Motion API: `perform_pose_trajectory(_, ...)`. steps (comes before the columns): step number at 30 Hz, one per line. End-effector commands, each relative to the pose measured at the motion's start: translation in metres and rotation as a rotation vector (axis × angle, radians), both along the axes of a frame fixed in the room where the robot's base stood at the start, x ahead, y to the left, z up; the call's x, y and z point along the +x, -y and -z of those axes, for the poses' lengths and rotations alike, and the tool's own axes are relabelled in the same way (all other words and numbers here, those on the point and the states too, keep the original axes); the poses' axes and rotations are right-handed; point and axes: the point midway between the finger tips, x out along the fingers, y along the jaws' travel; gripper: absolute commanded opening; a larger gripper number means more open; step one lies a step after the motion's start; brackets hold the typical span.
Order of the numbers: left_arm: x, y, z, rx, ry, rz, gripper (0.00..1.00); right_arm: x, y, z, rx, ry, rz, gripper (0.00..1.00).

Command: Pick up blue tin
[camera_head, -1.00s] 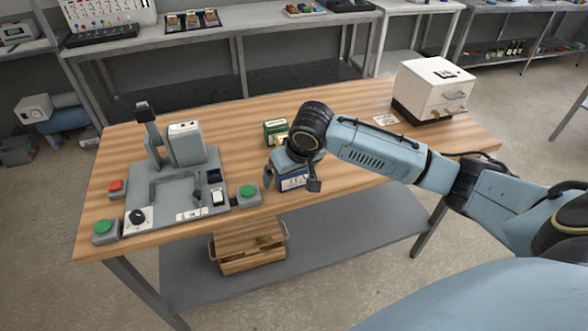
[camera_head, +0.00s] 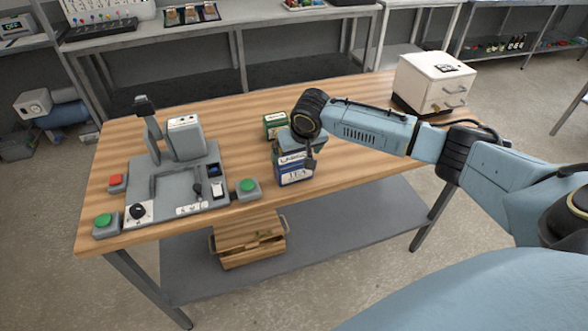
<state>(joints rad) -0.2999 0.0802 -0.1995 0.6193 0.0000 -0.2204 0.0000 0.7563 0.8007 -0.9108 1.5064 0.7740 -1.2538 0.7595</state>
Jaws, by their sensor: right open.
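The blue tin (camera_head: 295,176), with a white label reading "TEA", stands upright near the front edge of the wooden table. My right gripper (camera_head: 292,155) is open at the top of the tin, pointing down. One finger shows in front of the tin's right upper part. The other finger is hard to make out at the left, and the gripper hides part of the tin's top. I cannot tell whether the fingers touch it. My left gripper is not in view.
A green tin (camera_head: 275,124) stands just behind the blue one. A grey device with a green button (camera_head: 248,187) is to the left. A white drawer box (camera_head: 433,83) stands at the back right. The wooden table (camera_head: 345,172) is bare right of the tin.

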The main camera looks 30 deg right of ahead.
Motion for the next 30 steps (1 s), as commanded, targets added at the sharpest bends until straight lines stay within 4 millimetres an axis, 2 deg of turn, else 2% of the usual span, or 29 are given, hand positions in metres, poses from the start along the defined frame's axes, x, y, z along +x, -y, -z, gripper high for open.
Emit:
perform_pose_trajectory(9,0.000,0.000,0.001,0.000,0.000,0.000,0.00,0.017,0.002,0.035,0.000,0.000,0.000,1.00)
perform_pose_trajectory(18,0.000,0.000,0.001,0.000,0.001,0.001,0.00,0.018,0.002,0.038,-0.001,0.000,-0.002,1.00)
perform_pose_trajectory(26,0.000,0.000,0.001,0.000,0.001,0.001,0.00,0.018,0.003,0.038,0.000,0.000,-0.001,0.66)
perform_pose_trajectory(30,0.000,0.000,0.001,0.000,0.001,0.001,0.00,0.019,0.003,0.037,-0.001,0.002,-0.001,0.66)
